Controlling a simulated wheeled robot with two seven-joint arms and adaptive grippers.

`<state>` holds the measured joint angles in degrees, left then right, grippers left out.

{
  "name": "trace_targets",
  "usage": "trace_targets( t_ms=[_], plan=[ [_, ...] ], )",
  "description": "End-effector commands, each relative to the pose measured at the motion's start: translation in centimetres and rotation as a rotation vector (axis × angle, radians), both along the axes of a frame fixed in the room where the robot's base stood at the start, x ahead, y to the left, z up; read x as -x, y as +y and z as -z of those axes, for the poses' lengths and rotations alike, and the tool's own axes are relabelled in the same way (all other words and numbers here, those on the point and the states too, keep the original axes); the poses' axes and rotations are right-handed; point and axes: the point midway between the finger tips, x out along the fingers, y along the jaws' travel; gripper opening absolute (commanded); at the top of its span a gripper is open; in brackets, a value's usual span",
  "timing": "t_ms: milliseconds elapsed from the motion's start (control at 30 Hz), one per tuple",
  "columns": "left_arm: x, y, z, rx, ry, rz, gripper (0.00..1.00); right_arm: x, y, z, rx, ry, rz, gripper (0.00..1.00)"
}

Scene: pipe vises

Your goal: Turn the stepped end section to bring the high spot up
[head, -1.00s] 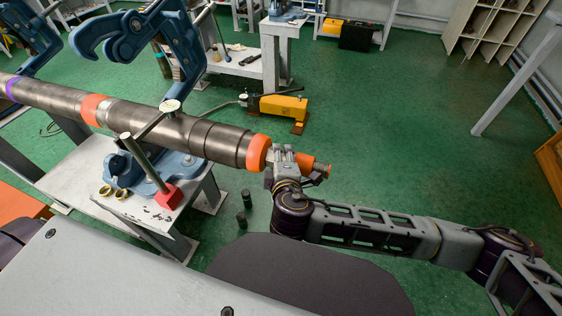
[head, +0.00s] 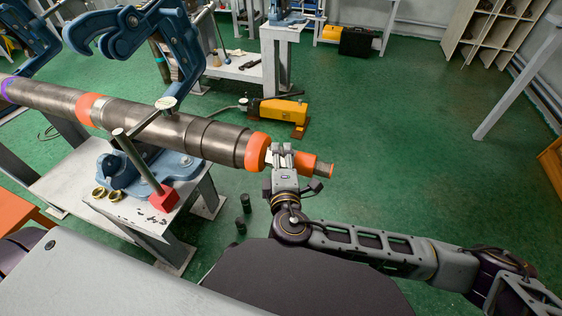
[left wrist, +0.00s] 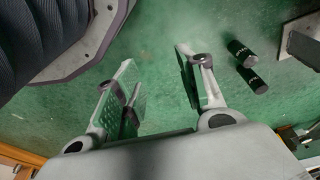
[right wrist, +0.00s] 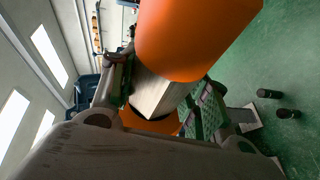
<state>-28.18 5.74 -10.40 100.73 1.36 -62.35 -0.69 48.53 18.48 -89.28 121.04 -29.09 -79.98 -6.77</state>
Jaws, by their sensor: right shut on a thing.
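The long steel pipe string (head: 170,130) with orange bands runs from the left edge to the middle in the head view. Its stepped right end carries an orange collar (head: 257,151), then a narrower end with an orange ring and a hex tip (head: 324,170). My right gripper (head: 284,153) is shut on the end section, between the collar and the ring. In the right wrist view its fingers sit on either side of a pale flat-sided part (right wrist: 158,92) under the large orange collar. My left gripper (left wrist: 158,85) is open and empty above the green floor in the left wrist view.
A blue pipe vise (head: 130,170) stands under the pipe on a grey bench (head: 165,215), its hooked upper part (head: 135,30) raised behind. A yellow pump (head: 278,110) sits on the floor behind.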

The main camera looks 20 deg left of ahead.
Motion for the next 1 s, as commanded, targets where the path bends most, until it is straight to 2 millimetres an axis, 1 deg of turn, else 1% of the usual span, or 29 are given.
trace_targets(
  t_ms=[33,400,1000],
  plan=[
    [-0.1,-0.2,-0.5,0.003,0.001,0.001,0.4,0.0,-0.1,0.4,0.004,-0.009,0.002,0.22],
    [-0.1,-1.2,-5.4,0.018,0.023,0.009,0.4,0.0,-0.1,0.4,0.007,-0.095,0.002,0.22],
    [-1.0,-1.9,-8.4,0.044,-0.031,0.015,0.4,0.0,-0.1,0.5,0.012,-0.221,0.002,0.22]
  ],
)
